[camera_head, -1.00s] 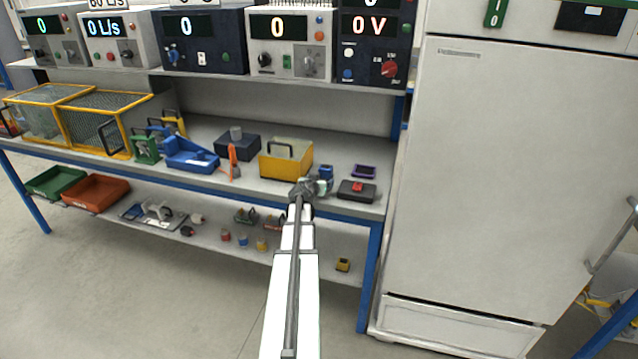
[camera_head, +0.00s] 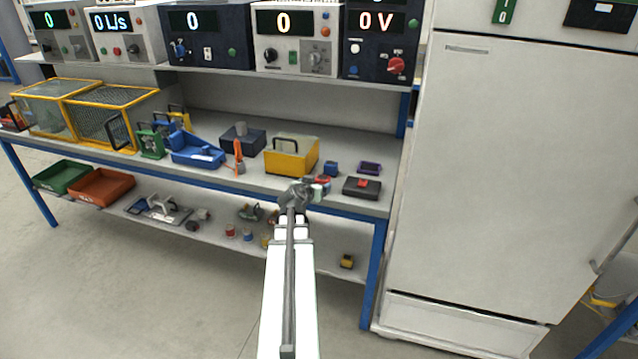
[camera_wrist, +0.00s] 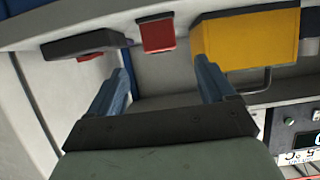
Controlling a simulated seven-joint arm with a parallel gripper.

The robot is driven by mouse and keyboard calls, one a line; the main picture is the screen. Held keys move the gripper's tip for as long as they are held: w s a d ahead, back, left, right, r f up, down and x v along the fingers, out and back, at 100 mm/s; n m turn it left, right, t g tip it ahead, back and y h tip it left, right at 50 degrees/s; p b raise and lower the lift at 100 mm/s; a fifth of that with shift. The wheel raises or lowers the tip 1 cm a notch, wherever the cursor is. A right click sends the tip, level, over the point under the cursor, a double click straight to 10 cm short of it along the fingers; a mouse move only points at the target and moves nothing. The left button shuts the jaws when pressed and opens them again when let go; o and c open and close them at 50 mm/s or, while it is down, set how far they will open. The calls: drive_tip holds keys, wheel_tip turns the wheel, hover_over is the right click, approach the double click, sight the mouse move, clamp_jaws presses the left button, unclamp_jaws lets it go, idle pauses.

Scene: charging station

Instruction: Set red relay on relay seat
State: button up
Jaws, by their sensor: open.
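A small red block with a dark top, which looks like the red relay (camera_head: 322,179), stands on the bench top between the yellow box and the black box. It also shows in the wrist view (camera_wrist: 157,34), beyond and between my fingertips. My gripper (camera_head: 314,190) is at the bench's front edge, close in front of the red block. In the wrist view its two blue-grey fingers (camera_wrist: 158,72) are spread with nothing between them. A purple open-topped frame (camera_head: 370,168) lies behind the black box; I cannot tell for sure whether it is the relay seat.
The yellow box (camera_head: 291,157) stands left of the red block, a blue piece (camera_head: 331,168) behind it. The black box with a red top piece (camera_head: 362,188) is to the right. A tall white cabinet (camera_head: 490,190) closes off the right. Several small parts lie on the lower shelf.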

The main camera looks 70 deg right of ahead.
drive_tip(key=w+a+f+n+t+y, duration=0.1)
drive_tip(key=w+a+f+n+y, duration=0.3)
drive_tip(key=w+a+f, duration=1)
drive_tip(key=w+a+f+n+y, duration=0.2)
drive_tip(key=a+f, duration=0.7)
drive_tip(key=a, duration=0.3)
drive_tip(key=w+a+f+n+y, duration=0.3)
drive_tip(key=a+f, duration=0.5)
drive_tip(key=a, duration=0.3)
drive_tip(key=s+a+f+n+g+y, duration=0.1)
drive_tip(key=s+a+f+n+g, duration=0.15)
drive_tip(key=a+f, duration=0.45)
drive_tip(key=s+a+f+n+g+y, duration=0.1)
drive_tip(key=s+a+f+y, duration=0.15)
drive_tip(key=a, duration=0.95)
drive_tip(key=s+a+f+n+g, duration=0.4)
drive_tip(key=s+a+n, duration=0.1)
drive_tip(key=s+a, duration=0.9)
drive_tip(key=shift+s+a+y, duration=0.25)
drive_tip(key=shift+a+y, duration=0.2)
drive_tip(key=shift+a, duration=0.15)
drive_tip(key=shift+d+f, duration=0.1)
